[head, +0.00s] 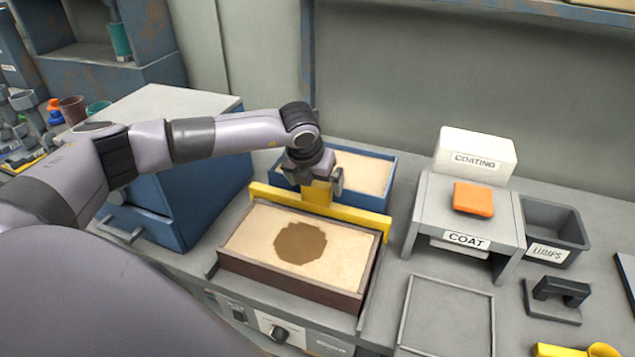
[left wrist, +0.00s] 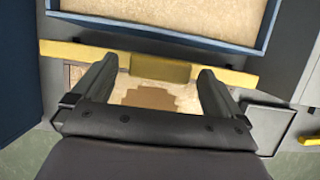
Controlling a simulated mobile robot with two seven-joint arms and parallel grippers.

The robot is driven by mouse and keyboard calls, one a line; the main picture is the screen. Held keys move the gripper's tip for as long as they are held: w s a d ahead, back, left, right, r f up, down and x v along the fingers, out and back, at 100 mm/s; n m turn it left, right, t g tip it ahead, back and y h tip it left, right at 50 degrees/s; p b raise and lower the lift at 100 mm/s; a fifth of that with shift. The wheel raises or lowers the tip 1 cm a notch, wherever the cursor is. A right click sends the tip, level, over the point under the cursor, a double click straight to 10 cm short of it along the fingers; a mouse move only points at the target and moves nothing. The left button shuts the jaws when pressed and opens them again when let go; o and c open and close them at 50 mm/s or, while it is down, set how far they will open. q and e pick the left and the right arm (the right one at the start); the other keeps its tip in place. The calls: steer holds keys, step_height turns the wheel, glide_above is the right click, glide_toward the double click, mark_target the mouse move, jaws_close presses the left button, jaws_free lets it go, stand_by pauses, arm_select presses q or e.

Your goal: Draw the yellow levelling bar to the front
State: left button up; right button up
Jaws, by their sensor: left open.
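The yellow levelling bar (head: 358,217) lies across the back end of a brown wooden box (head: 290,283) filled with pale sand. A yellow block-like grip (head: 317,194) stands up at its middle. My left gripper (head: 318,184) is above this grip and partly hides its top. In the left wrist view, the bar (left wrist: 80,50) runs across the picture, and its grip (left wrist: 160,68) lies between the two spread fingers of my left gripper (left wrist: 157,73). The gripper is open; I cannot tell whether a finger touches the grip. My right gripper is not in view.
A dark brown patch (head: 300,243) marks the sand. A blue-walled sand tray (head: 378,201) lies behind the bar. A blue cabinet (head: 200,195) stands left.

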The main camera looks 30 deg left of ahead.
arm_select(q)
steer(key=shift+x, duration=1.25)
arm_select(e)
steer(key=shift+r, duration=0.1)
